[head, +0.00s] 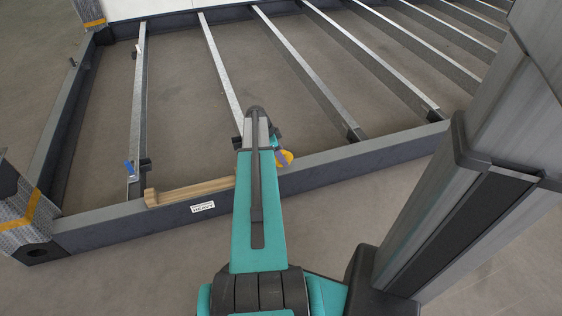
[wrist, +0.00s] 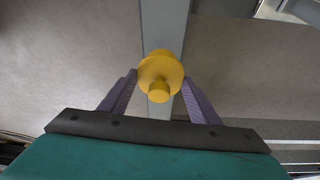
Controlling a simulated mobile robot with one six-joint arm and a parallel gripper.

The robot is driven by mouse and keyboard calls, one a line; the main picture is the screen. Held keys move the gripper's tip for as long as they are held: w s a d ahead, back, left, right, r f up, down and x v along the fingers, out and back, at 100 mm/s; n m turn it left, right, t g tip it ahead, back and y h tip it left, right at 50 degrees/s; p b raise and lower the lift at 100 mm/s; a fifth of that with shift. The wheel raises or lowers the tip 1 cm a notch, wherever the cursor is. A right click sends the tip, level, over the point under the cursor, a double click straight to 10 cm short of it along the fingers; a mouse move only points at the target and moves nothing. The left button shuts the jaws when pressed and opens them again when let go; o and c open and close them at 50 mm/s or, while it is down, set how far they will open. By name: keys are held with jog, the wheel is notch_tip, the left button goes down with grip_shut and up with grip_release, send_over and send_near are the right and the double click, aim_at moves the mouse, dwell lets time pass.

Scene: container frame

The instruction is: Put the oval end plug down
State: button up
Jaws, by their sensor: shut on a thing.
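The oval end plug (wrist: 160,75) is yellow, with a wide flange and a smaller round stub towards the camera. In the wrist view it sits between the two purple-grey fingers of my gripper (wrist: 160,82), which is shut on it. A grey metal bar (wrist: 164,25) runs behind the plug; I cannot tell whether the plug touches it. In the head view my arm hides most of the gripper. A yellow patch (head: 284,158) shows just right of the arm, above the near frame beam; I cannot tell for sure that it is the plug.
The dark near beam (head: 330,163) of the container frame crosses under my arm. A wooden block (head: 190,191) lies along it at left. Metal cross bars (head: 220,70) run away from it with open floor between. A blue piece (head: 129,168) sits on the left bar.

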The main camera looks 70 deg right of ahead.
jog(key=shift+f+b, duration=0.9)
jog(key=shift+f, duration=0.85)
jog(key=shift+f, duration=0.1)
jog(key=o, duration=1.1)
jog(key=p+v, duration=0.4)
jog(key=v, duration=0.8)
jog(key=shift+w, duration=0.1)
